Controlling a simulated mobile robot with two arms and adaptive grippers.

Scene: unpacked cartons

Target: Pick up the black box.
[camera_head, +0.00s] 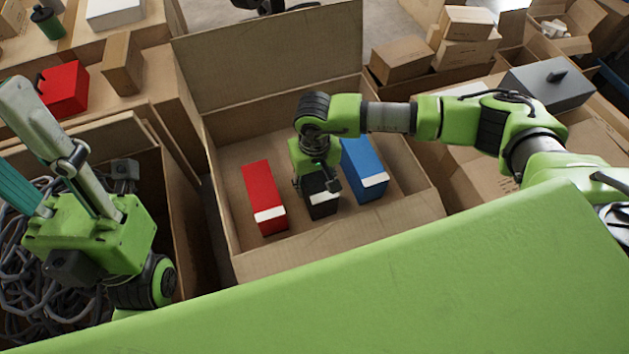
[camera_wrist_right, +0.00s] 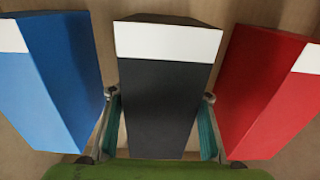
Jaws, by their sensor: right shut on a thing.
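The black box (camera_head: 322,197), with a white band on one end, stands in an open carton (camera_head: 225,205) between a red box (camera_head: 262,190) and a blue box (camera_head: 364,168). My right gripper (camera_head: 318,188) reaches down over it and hides part of it. In the right wrist view the black box (camera_wrist_right: 160,100) is between the two teal-padded fingers of the right gripper (camera_wrist_right: 160,126), shut on its sides. My left gripper (camera_head: 25,135) is at the left with its fingers pointing up, apart and empty.
The blue box (camera_wrist_right: 55,75) and red box (camera_wrist_right: 268,90) stand close on either side of the right fingers. Carton walls surround them. A carton of grey cables (camera_head: 40,260) is at the left. Another red object (camera_head: 65,90) sits behind it.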

